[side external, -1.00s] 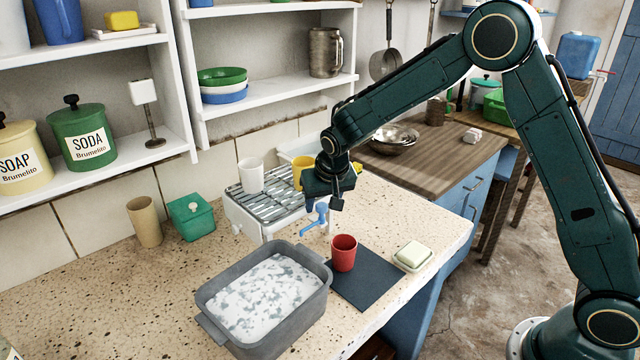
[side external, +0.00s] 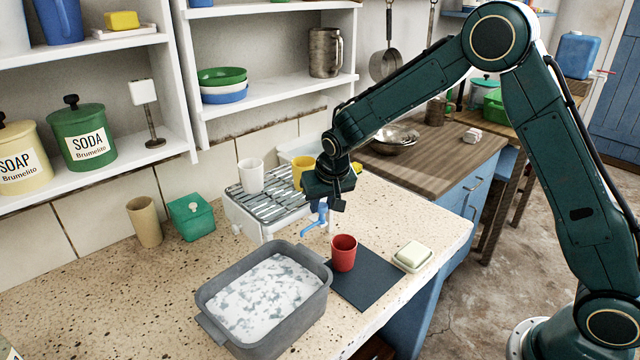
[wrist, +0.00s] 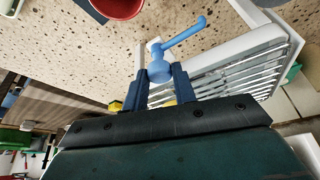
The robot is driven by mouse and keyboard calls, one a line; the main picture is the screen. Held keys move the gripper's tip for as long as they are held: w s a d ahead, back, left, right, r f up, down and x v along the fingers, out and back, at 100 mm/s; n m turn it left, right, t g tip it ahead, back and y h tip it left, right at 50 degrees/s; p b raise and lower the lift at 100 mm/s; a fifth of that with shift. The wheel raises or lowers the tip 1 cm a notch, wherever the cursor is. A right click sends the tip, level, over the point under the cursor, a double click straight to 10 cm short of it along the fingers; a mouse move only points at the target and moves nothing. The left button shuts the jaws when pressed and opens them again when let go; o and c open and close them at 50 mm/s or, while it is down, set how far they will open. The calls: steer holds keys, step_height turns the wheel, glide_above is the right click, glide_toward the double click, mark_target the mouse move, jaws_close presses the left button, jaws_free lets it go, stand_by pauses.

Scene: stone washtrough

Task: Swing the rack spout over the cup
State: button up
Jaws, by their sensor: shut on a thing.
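The blue spout (side external: 315,224) is at the front of the white dish rack (side external: 243,216) and its outlet end points down-left, toward the grey tub. It also shows in the wrist view (wrist: 187,32), its arm reaching up and right. The red cup (side external: 343,256) stands upright on a dark mat, right of and in front of the spout tip; the tip is not over it. Part of the cup shows at the top of the wrist view (wrist: 118,5). My gripper (side external: 321,207) is at the spout's pivot end, its fingers (wrist: 159,78) shut on the blue knob there.
A grey tub (side external: 208,324) of suds stands left of the dark mat (side external: 372,293). A soap dish (side external: 413,257) is to the right. A white cup (side external: 250,176) and a yellow cup (side external: 302,168) stand on the rack. A green box (side external: 191,219) is at left.

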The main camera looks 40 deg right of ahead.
steer(key=n, duration=0.2)
steer(key=n+y, duration=0.1)
steer(key=shift+d+n+y, duration=0.15)
steer(key=shift+n+y, duration=0.15)
steer(key=shift+n, duration=0.1)
steer(key=n+y, duration=0.1)
steer(key=n, duration=0.2)
steer(key=shift+d+n, duration=0.1)
steer(key=shift+n, duration=0.2)
steer(key=n+y, duration=0.1)
steer(key=n, duration=0.2)
steer(key=shift+w+d+n+y, duration=0.1)
steer(key=shift+n+y, duration=0.2)
steer(key=n+g+y, duration=0.1)
steer(key=n, duration=0.2)
steer(key=shift+n, duration=0.3)
steer(key=o, duration=1)
steer(key=shift+w, duration=0.1)
